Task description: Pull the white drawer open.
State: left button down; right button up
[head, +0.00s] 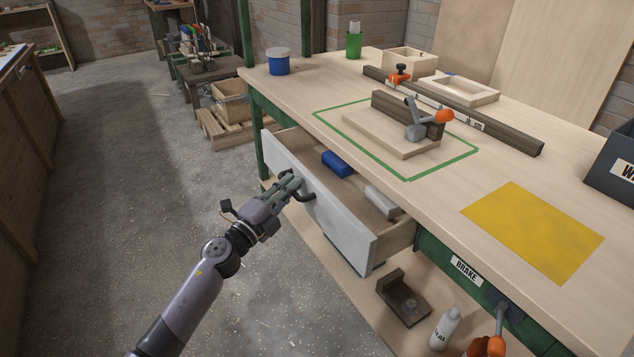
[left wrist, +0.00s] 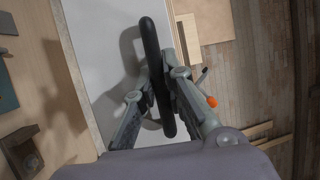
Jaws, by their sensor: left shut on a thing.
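The white drawer (head: 335,220) under the workbench stands partly open, and its inside shows. A blue block (head: 337,164) and a pale grey block (head: 383,202) lie in it. My left gripper (head: 297,187) is at the dark handle on the drawer's front, shut on it. In the left wrist view the black drawer handle (left wrist: 156,70) runs between the two fingers of my left gripper (left wrist: 162,78), against the white front (left wrist: 105,50). My right gripper is not in view.
The workbench top (head: 330,92) holds a clamp (head: 417,122), wooden pieces and a yellow sheet (head: 533,231). A lower shelf (head: 335,290) bears a white bottle (head: 445,328) and a dark metal bracket (head: 404,297). The floor (head: 130,190) to the left is clear.

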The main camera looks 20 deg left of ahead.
pick_arm(q)
jog(key=s+a, duration=0.9)
jog(key=s, duration=0.3)
jog(key=shift+s+a, duration=0.2)
jog(key=shift+a, duration=0.05)
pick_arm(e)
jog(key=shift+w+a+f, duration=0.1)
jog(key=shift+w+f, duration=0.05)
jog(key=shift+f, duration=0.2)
pick_arm(q)
jog(key=c, duration=1.9)
grip_release()
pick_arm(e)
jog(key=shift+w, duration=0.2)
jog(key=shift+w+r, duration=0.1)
pick_arm(q)
jog(key=shift+s, duration=0.1)
